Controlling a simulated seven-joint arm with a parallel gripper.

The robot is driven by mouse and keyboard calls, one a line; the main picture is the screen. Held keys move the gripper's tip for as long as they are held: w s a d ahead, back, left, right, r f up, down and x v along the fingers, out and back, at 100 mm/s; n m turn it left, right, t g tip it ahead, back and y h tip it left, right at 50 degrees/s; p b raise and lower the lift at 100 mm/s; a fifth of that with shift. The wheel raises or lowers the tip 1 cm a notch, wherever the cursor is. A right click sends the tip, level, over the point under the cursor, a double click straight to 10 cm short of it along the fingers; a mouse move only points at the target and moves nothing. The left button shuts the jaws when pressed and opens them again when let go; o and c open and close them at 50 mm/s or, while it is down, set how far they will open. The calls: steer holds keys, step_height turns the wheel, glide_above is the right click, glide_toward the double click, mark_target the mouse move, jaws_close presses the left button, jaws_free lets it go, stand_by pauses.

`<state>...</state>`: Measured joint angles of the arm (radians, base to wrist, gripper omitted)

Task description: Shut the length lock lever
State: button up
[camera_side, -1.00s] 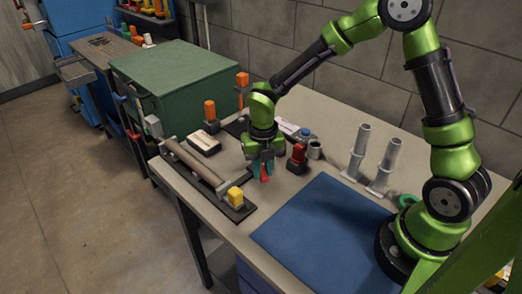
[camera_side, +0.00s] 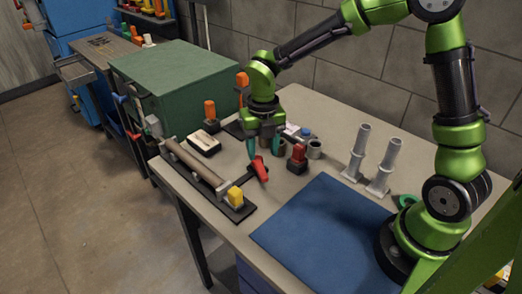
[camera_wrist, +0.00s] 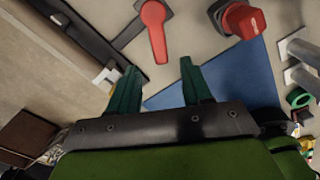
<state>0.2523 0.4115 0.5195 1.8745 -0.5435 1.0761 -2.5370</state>
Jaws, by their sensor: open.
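A red lever (camera_side: 259,168) with a round hub and a flat handle lies low over the table, beside the dark rail fixture. In the wrist view the lever (camera_wrist: 155,28) is at the top centre, its handle pointing down toward my gripper. A dark arm runs from its hub toward the fixture. My gripper (camera_side: 264,148) is open and empty, just behind and above the lever in the side view. In the wrist view my gripper (camera_wrist: 160,72) has teal fingers apart, with the handle's end just beyond the gap between their tips. No contact is clear.
A fixture with a long roller (camera_side: 195,163) and a yellow block (camera_side: 235,196) stands left. A red switch on a black base (camera_side: 298,158) stands close on the right. Grey stands (camera_side: 358,153) are further right. The blue mat (camera_side: 322,222) in front is clear.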

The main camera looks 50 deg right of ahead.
step_height(320, 180, up, 10)
stand_by(0.3)
steer(key=shift+r, duration=0.1)
steer(key=s+d+r+m+t, duration=0.1)
steer(key=s+m, duration=0.4)
steer(key=m, duration=0.6)
steer(key=s+d+r+m+t+y, duration=0.1)
steer(key=s+m, duration=0.4)
steer(key=m, duration=0.7)
steer(key=s+d+r+m+t+y, duration=0.1)
steer(key=s+m+t, duration=0.4)
steer(key=m, duration=0.6)
steer(key=shift+s+d+r, duration=0.3)
steer(key=shift+d+r, duration=0.05)
steer(key=shift+r, duration=0.55)
